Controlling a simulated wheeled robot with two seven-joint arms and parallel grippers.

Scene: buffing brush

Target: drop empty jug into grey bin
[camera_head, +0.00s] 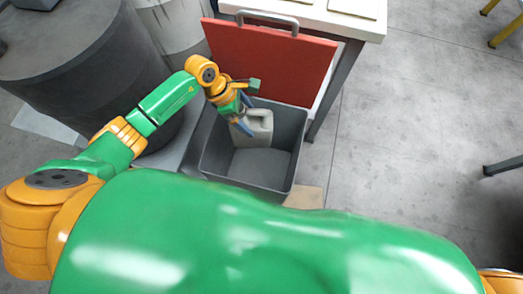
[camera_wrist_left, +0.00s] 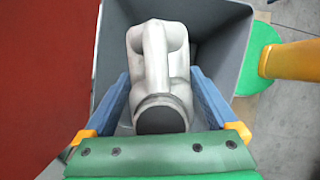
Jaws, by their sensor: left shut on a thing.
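The empty jug (camera_head: 257,128) is pale grey with a handle and a dark cap. My left gripper (camera_head: 245,115) is shut on it and holds it over the grey bin (camera_head: 294,160), within its opening. In the left wrist view the jug (camera_wrist_left: 165,65) sits between the two blue fingers of the gripper (camera_wrist_left: 158,112), cap end towards me. The bin's wall (camera_wrist_left: 222,55) surrounds it there. I cannot tell whether the jug touches the bin. My right gripper is not in view.
A red panel (camera_head: 270,58) with a grey handle stands upright behind the bin, by a white-topped table (camera_head: 340,22). A large dark drum (camera_head: 80,70) stands left. The floor (camera_head: 410,130) to the right is mostly clear.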

